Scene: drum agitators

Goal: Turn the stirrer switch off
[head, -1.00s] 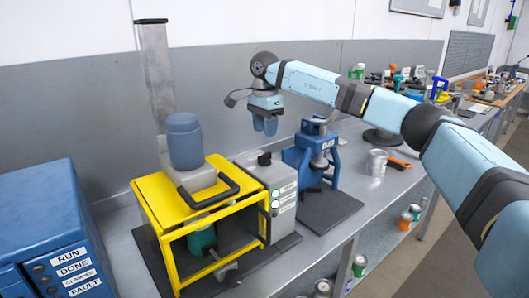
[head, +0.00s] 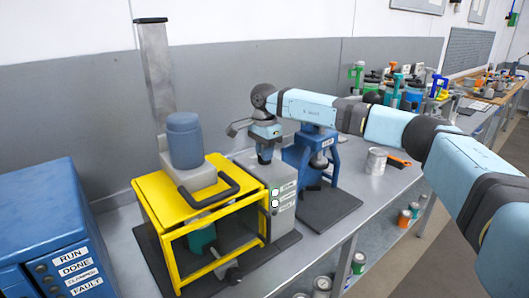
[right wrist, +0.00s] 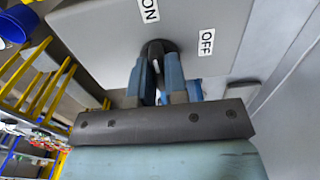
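The stirrer switch is a dark round knob with a white mark on top of the grey control box (head: 280,176), beside the yellow frame. The right wrist view shows the knob (right wrist: 157,48) between an ON label (right wrist: 149,10) at upper left and an OFF label (right wrist: 207,42) at right. My right gripper (right wrist: 160,68) reaches down over the knob, a blue finger on each side. Whether the fingers press on it is not clear. The right gripper (head: 265,157) also shows in the head view, partly covering the knob. My left gripper is not in view.
The yellow frame (head: 190,205) with a blue motor (head: 185,140) stands left of the box. A blue cabinet (head: 45,235) is at far left. A blue press (head: 310,155) stands close on the right, with a grey can (head: 376,161) beyond it.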

